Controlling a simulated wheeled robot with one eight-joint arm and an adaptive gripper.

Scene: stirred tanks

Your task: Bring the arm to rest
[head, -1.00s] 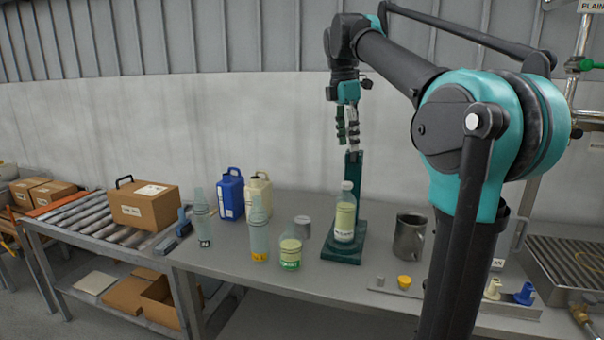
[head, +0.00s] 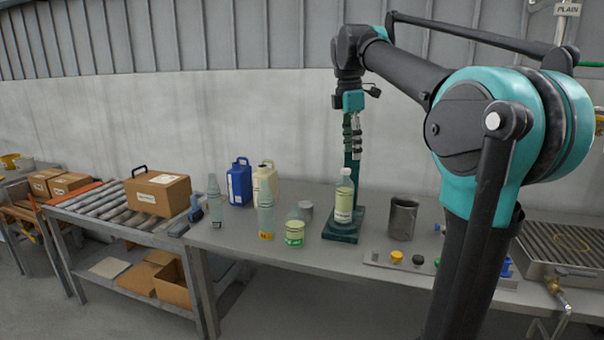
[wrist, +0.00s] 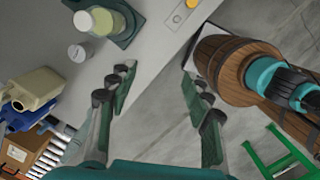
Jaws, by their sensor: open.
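My gripper (head: 353,137) hangs from my raised arm above the bench, with its fingers down and in front of the green stand's post in the head view. In the wrist view, my gripper (wrist: 160,90) has its fingers spread apart with nothing between them. A bottle of pale green liquid (head: 344,200) stands upright on the dark green stand (head: 340,231), below and apart from the fingers. The bottle also shows at the top of the wrist view (wrist: 112,20).
A tall clear bottle (head: 265,210), a small green-filled bottle (head: 295,232), a blue jug (head: 239,185), a cream jug (wrist: 38,88) and a steel mug (head: 403,219) stand on the bench (head: 290,255). A roller conveyor (head: 115,208) with a carton (head: 158,192) adjoins left. A green frame (wrist: 280,150) stands on the floor.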

